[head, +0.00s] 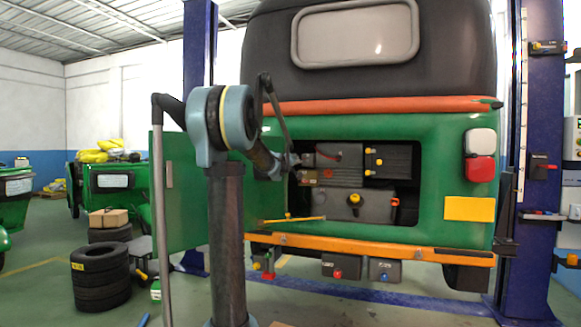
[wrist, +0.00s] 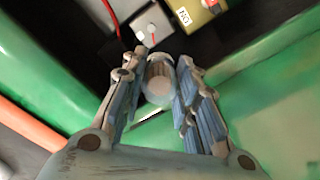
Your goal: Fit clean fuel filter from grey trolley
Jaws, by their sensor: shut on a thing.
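My gripper (wrist: 160,75) is shut on a small pale, clear-looking cylinder (wrist: 158,84), which looks like the fuel filter. Its round, whitish end faces the wrist camera. In the head view my gripper (head: 291,160) is at the left side of the rickshaw's open rear bay (head: 345,223); the cylinder is too small to make out there. Whether it touches anything in the bay is hidden.
The bay holds dark and grey boxes (head: 389,160), a grey tank (head: 372,207) with a yellow cap, and a red wire (wrist: 111,17). The green door (head: 170,215) hangs open at the left. A yellow rod (head: 300,219) crosses the bay's lower left. Blue posts (head: 535,245) flank the rickshaw.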

